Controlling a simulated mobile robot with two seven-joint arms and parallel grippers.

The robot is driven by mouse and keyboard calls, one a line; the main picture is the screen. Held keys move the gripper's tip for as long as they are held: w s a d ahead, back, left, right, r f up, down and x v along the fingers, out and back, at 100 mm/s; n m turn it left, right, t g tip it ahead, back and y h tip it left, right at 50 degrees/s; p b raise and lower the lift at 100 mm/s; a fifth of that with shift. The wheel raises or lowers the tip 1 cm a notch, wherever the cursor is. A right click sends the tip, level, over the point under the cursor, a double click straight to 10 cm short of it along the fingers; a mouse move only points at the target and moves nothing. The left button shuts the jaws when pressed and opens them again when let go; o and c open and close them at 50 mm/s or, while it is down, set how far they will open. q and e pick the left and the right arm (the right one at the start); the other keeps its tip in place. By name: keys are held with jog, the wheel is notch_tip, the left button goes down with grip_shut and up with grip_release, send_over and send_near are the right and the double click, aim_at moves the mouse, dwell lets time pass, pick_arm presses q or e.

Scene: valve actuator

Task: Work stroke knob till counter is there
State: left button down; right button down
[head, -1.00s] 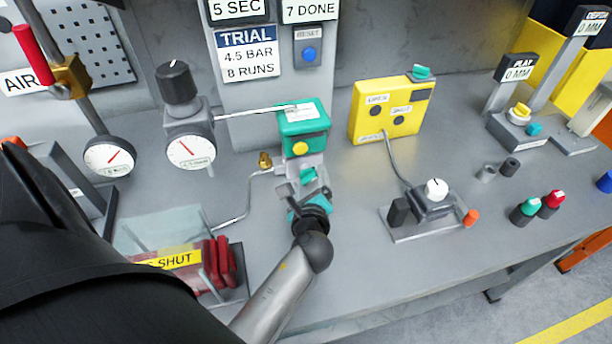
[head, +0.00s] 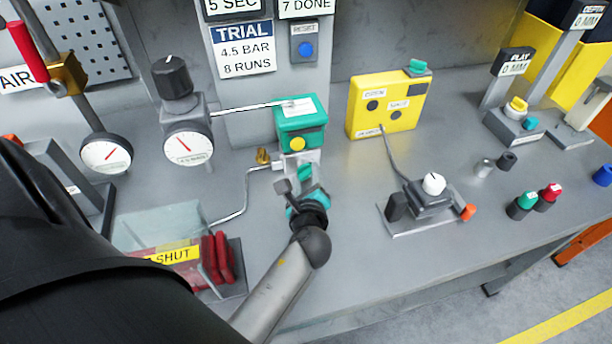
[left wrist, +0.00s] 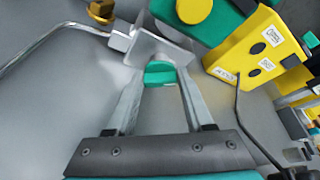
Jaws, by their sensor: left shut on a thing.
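My left gripper (head: 303,186) reaches a teal knob (head: 304,172) on the light grey block below the green box with a yellow button (head: 298,143). In the left wrist view the two grey fingers (left wrist: 160,88) stand on either side of the teal knob (left wrist: 160,72), shut on it. The fingers and wrist hide part of the knob in the head view. The counter plate (head: 306,7) at the top reads "7 DONE". The trial card (head: 244,50) reads "4.5 BAR, 8 RUNS". My right gripper is not in view.
A blue reset button (head: 305,50) is below the counter. A yellow box (head: 387,106) and a white-knobbed switch (head: 433,184) stand to the right. A clear guard marked "SHUT" (head: 175,254) with red handles is left of my wrist. Gauges stand at the left.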

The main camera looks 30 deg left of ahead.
pick_arm(q)
jog(key=shift+a+f+n+t+b, duration=0.1)
jog(key=shift+f+n+t+b, duration=0.1)
jog(key=shift+n+t+b, duration=0.5)
jog(key=shift+r+n+b, duration=0.1)
jog(key=shift+n+b, duration=0.2)
jog(key=shift+b, duration=0.15)
jog(key=shift+c, duration=1.4)
grip_release()
jog(key=shift+s, duration=0.1)
